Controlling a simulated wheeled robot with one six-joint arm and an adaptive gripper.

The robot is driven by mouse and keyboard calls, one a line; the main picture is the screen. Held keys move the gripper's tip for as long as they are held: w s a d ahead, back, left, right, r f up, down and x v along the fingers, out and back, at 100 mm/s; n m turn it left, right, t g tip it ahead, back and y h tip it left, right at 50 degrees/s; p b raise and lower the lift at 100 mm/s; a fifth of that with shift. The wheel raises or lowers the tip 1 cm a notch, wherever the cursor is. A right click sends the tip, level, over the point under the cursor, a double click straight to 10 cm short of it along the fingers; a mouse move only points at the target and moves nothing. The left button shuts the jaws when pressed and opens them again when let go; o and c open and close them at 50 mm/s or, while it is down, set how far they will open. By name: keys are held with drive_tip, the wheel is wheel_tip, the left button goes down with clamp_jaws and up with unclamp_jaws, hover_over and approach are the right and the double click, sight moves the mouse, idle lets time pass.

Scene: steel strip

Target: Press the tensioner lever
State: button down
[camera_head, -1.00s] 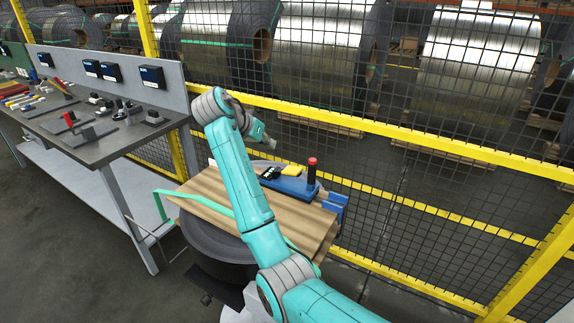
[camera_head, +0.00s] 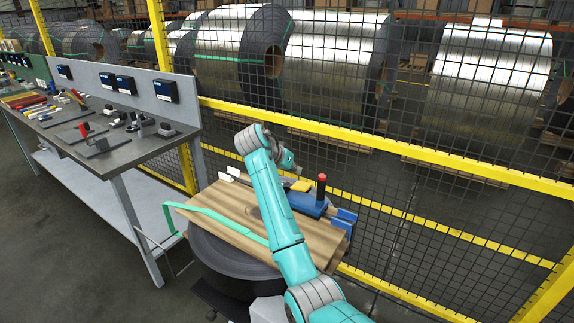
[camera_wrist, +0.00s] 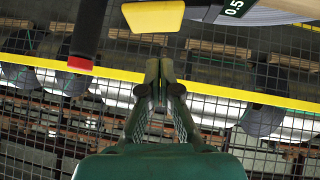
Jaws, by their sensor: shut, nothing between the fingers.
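The tensioner (camera_head: 306,202) is a blue tool lying on a wooden board (camera_head: 222,200). Its lever (camera_head: 321,188) stands upright, dark with a red cap. A yellow part (camera_head: 300,186) sits on the tool's far-left side. My gripper (camera_head: 297,171) is above the tool, left of the lever and apart from it. In the wrist view my gripper (camera_wrist: 162,68) is shut and empty. There the lever (camera_wrist: 86,30) with its red tip lies to the left of the fingers, and the yellow part (camera_wrist: 152,16) is above them. My arm hides part of the board.
A yellow-framed mesh fence (camera_head: 400,150) stands close behind the board, with steel coils (camera_head: 490,90) beyond. A workbench (camera_head: 95,140) with small tools is at left. A green strap (camera_head: 225,222) crosses the board, which rests on a dark round stack (camera_head: 225,255).

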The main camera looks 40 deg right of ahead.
sight(300, 188)
drive_tip(key=shift+s+f, duration=0.2)
drive_tip(key=shift+f, duration=0.75)
drive_tip(key=shift+s+f, duration=0.15)
drive_tip(key=shift+f, duration=0.8)
drive_tip(key=shift+s+d+f+m+t+y, duration=0.3)
drive_tip(key=shift+s+f+m+t, duration=0.25)
drive_tip(key=shift+t, duration=0.25)
drive_tip(key=shift+s+f+m+t+y, duration=0.2)
drive_tip(key=shift+f+m+t, duration=0.1)
drive_tip(key=shift+f+t, duration=0.2)
drive_tip(key=shift+s+f+m+t+y, duration=0.1)
drive_tip(key=shift+f+m+t+y, duration=0.2)
drive_tip(key=shift+t, duration=0.3)
